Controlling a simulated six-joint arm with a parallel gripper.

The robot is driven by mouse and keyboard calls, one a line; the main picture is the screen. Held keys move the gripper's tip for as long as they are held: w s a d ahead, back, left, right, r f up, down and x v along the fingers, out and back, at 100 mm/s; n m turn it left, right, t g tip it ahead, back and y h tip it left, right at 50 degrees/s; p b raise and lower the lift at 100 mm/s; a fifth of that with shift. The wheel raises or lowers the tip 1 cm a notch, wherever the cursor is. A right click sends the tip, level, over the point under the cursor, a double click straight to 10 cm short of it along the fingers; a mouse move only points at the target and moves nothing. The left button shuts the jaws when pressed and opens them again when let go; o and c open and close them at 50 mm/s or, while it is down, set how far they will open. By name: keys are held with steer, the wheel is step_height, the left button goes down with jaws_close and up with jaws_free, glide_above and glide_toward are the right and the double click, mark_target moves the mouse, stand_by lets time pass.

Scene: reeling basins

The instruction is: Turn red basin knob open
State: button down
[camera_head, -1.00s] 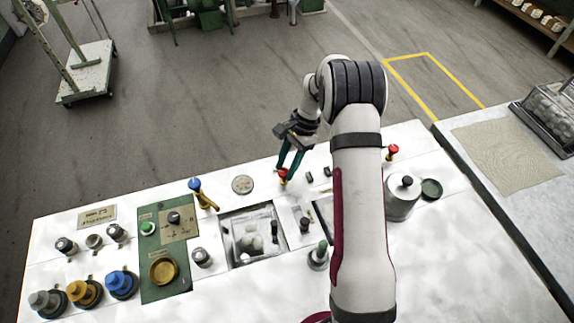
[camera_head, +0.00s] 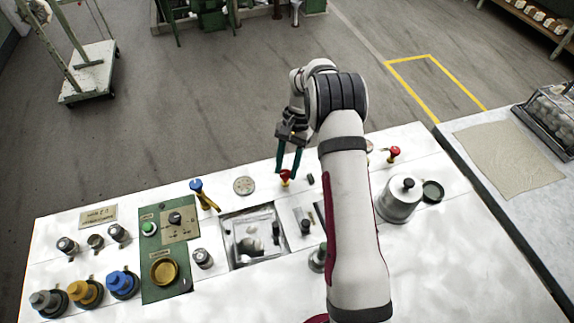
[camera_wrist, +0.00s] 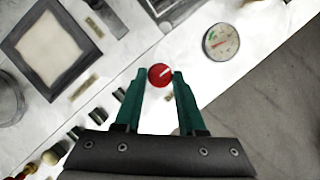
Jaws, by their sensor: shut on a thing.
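The red basin knob (camera_head: 286,175) stands at the back edge of the white worktop, beside the round dial gauge. In the wrist view its round red top with a white mark (camera_wrist: 160,75) shows between the two green fingertips. My gripper (camera_head: 289,168) comes down from above, with one finger on each side of the knob, and is shut on it. It also shows in the wrist view (camera_wrist: 160,80). The knob's lower part is mostly hidden by the fingers in the wrist view.
A dial gauge (camera_head: 244,186) and a blue-topped valve (camera_head: 197,187) are left of the knob. A square basin (camera_head: 229,258) lies in front. Another red-topped valve (camera_head: 394,152) and a metal pot (camera_head: 399,199) are right of my arm.

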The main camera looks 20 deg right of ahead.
steer(key=c, duration=0.5)
jaws_free()
steer(key=v, duration=1.5)
steer(key=shift+w+d+r, duration=0.15)
steer(key=shift+d+r, duration=0.05)
steer(key=shift+r, duration=0.15)
